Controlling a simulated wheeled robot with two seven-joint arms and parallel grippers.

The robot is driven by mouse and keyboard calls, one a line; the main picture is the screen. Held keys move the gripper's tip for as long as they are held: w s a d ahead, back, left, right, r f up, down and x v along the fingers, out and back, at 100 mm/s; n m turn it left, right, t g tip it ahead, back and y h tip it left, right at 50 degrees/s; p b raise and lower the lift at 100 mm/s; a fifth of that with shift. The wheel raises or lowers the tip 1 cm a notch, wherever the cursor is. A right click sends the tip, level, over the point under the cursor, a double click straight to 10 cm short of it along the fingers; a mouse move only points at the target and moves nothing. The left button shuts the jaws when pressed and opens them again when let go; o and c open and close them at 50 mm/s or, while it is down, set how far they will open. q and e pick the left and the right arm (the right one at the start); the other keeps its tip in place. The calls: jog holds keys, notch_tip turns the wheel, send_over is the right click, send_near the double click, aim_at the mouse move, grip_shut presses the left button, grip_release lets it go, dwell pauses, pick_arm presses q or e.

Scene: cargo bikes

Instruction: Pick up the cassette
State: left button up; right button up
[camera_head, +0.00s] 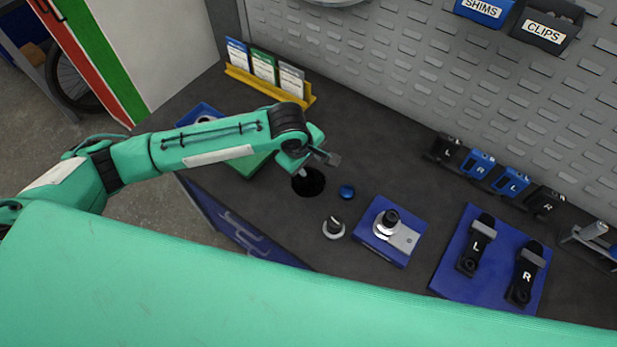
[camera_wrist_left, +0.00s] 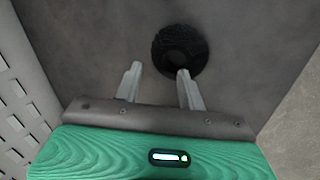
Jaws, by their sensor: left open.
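The cassette (camera_head: 308,182) appears to be the black, round, ribbed part lying on the dark bench in the head view, partly hidden by my left gripper. In the left wrist view the cassette (camera_wrist_left: 181,49) is a black ribbed ring with a hole in its middle. My left gripper (camera_head: 318,168) is above it; in the wrist view the two fingers (camera_wrist_left: 158,80) are apart with nothing between them. The right fingertip overlaps the lower edge of the ring in the picture; I cannot tell whether it touches. My right gripper is not in view.
A blue cap (camera_head: 347,192), a silver-black part (camera_head: 334,227) and a blue block with a metal fitting (camera_head: 389,232) lie right of the cassette. A blue mat (camera_head: 449,279) holds L and R pedals. A yellow card rack (camera_head: 262,88) stands behind. A perforated panel (camera_head: 420,70) bounds the back.

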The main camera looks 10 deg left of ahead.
aim_at(314, 171)
pick_arm(q)
jog(key=p+x, duration=0.1)
jog(key=x, duration=0.2)
jog(key=shift+d+f, duration=0.15)
jog(key=shift+f, duration=0.1)
jog(key=shift+w+d+f, duration=0.1)
jog(key=shift+w+f, duration=0.05)
jog(key=shift+f, duration=0.4)
grip_shut()
jog(key=shift+r, duration=0.1)
